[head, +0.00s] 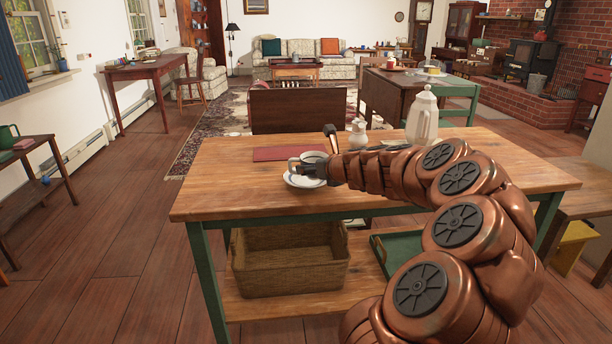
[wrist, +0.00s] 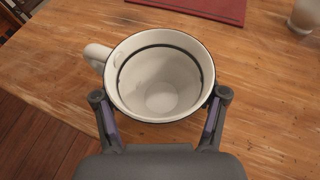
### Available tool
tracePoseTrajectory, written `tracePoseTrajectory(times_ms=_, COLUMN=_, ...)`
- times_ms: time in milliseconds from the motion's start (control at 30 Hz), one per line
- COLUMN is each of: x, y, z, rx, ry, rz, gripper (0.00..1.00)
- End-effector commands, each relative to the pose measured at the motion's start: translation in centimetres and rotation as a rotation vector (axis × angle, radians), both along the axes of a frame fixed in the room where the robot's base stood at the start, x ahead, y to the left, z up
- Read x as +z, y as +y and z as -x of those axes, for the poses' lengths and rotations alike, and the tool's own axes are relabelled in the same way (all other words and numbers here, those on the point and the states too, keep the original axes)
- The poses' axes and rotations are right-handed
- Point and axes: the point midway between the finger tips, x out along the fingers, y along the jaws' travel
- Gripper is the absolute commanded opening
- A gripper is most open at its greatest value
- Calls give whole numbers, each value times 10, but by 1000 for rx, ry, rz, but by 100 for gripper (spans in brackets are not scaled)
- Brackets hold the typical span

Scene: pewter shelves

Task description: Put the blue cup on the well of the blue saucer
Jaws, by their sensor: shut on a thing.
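The cup (wrist: 160,78) is white with a dark band and rim, its handle pointing left in the wrist view. The cup looks upright and empty. In the head view the cup (head: 308,157) is partly hidden behind my gripper (head: 312,171). The saucer (head: 298,182), white with a blue ring, lies on the table just below the cup. I cannot tell whether cup and saucer touch. The saucer does not show in the wrist view.
A wooden table (head: 235,188) with green legs carries these things. A red mat (head: 277,154) lies behind the cup. A small white shaker (head: 358,134) and a tall pale pot (head: 422,118) stand to the right. The table's left part is clear. A basket (head: 288,262) sits on the lower shelf.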

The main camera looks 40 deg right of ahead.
Motion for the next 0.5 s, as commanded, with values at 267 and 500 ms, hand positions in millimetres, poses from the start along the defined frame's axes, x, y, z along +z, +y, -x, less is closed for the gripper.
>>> tracePoseTrajectory(times_ms=267, x=-5, y=-16, z=-40, rx=-6, ry=0, rz=2, gripper=30)
tracePoseTrajectory(times_ms=500, x=-9, y=-17, z=-48, rx=-3, ry=-1, rz=-1, gripper=30)
